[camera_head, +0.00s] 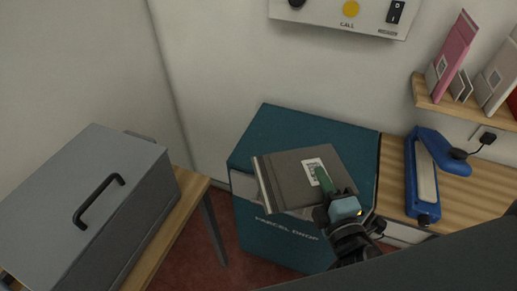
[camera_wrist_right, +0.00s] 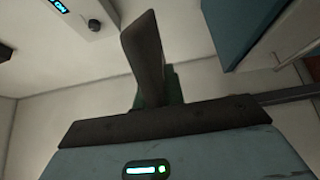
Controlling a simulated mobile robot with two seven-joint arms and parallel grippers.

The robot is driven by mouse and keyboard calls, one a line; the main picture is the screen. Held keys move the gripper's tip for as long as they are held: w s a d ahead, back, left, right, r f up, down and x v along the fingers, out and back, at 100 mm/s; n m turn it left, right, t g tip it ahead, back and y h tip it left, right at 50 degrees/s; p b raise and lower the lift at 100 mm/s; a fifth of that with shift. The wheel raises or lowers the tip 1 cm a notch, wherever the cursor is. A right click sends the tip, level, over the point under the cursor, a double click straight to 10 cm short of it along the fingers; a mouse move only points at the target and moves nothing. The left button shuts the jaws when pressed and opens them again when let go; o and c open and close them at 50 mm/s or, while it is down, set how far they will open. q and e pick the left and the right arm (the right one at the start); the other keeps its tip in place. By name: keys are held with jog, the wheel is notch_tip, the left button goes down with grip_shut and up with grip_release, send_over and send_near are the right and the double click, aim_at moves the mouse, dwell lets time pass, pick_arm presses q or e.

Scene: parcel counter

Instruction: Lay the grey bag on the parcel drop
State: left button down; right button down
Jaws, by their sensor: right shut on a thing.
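The grey bag (camera_head: 283,177), a flat dark grey packet with a white label, is in front of and over the near part of the parcel drop in the head view. My right gripper (camera_head: 324,184) is shut on its right side, near the label. My left gripper is out of view.
A grey case (camera_head: 75,190) with a black handle stands on a wooden table at the left. A blue device (camera_head: 424,175) lies on the wooden counter to the right of the drop. A shelf (camera_head: 465,108) holds parcels. A call panel (camera_head: 345,12) is on the wall.

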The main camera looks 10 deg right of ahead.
jog(key=w+a+f+n+g+y, duration=0.1)
jog(key=w+f+y, duration=0.15)
jog(key=w, duration=0.45)
jog(key=w+a+f+n+g+y, duration=0.1)
jog(key=w+f, duration=0.3)
jog(key=w, duration=0.2)
jog(key=r+n+g, duration=0.2)
jog(key=g, duration=0.1)
send_over(286, 142)
jog(key=s+a, duration=0.2)
jog(key=s, duration=0.2)
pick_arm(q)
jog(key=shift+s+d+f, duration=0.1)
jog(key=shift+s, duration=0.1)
pick_arm(e)
jog(key=shift+d+f+y, duration=0.15)
jog(key=shift+y, duration=0.2)
jog(key=shift+s, duration=0.1)
